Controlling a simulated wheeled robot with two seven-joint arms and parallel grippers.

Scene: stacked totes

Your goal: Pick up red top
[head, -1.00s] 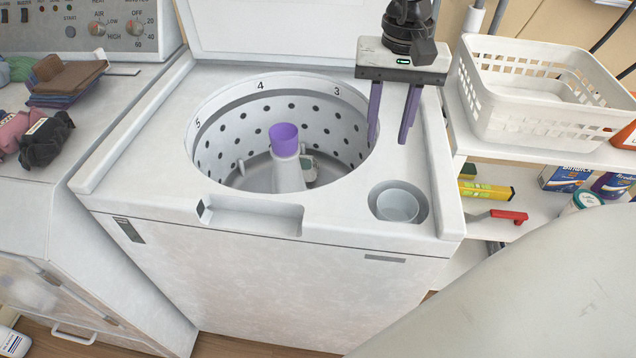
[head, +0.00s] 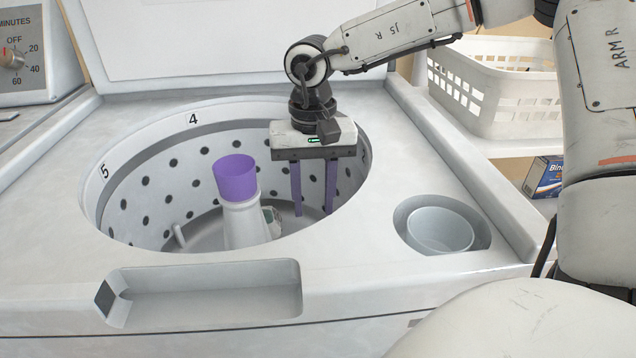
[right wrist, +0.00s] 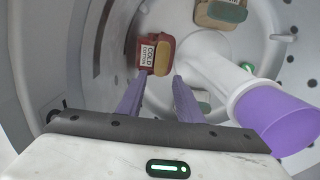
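The red top is a small folded red bundle (right wrist: 155,52) with a tan face and a white label reading "COLD". It lies in the washer drum (head: 150,190) by the drum wall, in the right wrist view. In the head view I cannot make it out. My right gripper (head: 313,205) reaches down into the drum, right of the white agitator with its purple cap (head: 236,178). Its purple fingers (right wrist: 158,80) are apart with nothing between them, and the red top is just beyond the tips. My left gripper is not in view.
A tan and green folded bundle (right wrist: 221,12) lies elsewhere in the drum. The purple-capped agitator stands close beside my right fingers. The drum rim surrounds the gripper. A round cup (head: 440,230) is set in the washer top. A white basket (head: 480,95) stands on the right shelf.

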